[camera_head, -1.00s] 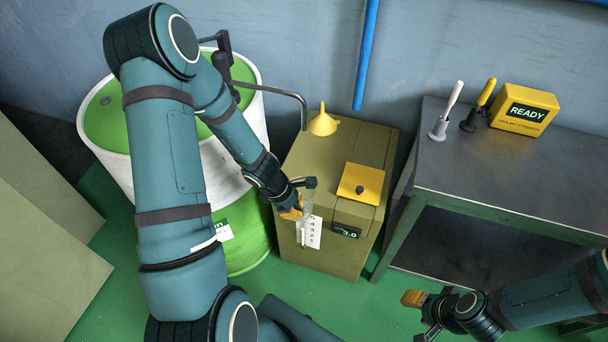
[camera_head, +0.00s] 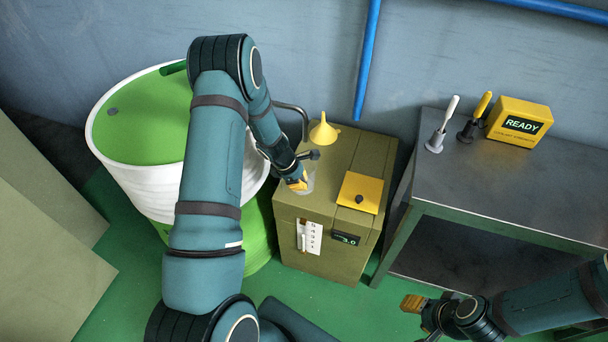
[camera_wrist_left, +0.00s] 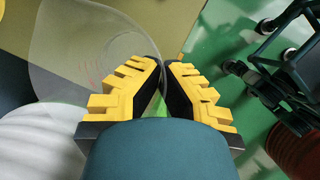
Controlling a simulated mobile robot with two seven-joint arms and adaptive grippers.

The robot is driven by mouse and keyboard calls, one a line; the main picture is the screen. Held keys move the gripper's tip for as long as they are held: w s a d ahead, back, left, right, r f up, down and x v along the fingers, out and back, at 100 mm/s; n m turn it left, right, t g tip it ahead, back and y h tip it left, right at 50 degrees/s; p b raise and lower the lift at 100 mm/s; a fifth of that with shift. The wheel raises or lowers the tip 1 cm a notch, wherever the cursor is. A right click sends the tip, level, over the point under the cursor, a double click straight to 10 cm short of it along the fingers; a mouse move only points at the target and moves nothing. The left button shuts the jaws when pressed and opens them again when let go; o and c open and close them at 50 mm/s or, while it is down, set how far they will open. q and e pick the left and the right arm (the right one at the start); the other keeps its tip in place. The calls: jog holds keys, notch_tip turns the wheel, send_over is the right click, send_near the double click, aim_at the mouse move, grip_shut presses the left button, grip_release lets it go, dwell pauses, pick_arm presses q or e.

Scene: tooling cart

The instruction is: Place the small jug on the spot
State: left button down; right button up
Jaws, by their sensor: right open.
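The small jug (camera_head: 309,180) is clear and see-through, at the front-left part of the olive cabinet's top (camera_head: 345,150). My left gripper (camera_head: 299,183) is shut on its side. The jug (camera_wrist_left: 88,65) also shows in the left wrist view, large, with faint red marks, its wall running between the yellow-black fingertips (camera_wrist_left: 165,75). I cannot tell whether its base touches the cabinet top. No marked spot can be made out. My right gripper (camera_head: 415,319) is open and empty at the lower right, in front of the grey bench.
A yellow funnel (camera_head: 323,130) stands behind the jug, and a yellow lid (camera_head: 360,192) lies to its right. A green-and-white drum (camera_head: 130,165) is on the left. The grey bench (camera_head: 490,175) at right carries two handled tools and a yellow READY box (camera_head: 520,121).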

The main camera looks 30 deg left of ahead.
pick_arm(q)
jog(key=w, duration=0.1)
jog(key=w+a, duration=0.1)
jog(key=w, duration=0.1)
jog(key=w+a, duration=0.1)
jog(key=shift+w, duration=0.35)
notch_tip(320, 180, down, 4)
jog(key=shift+r+b, duration=0.15)
jog(key=shift+b, duration=0.5)
jog(key=shift+r, duration=0.1)
jog(key=c, duration=1.1)
grip_release()
jog(key=shift+c, duration=0.2)
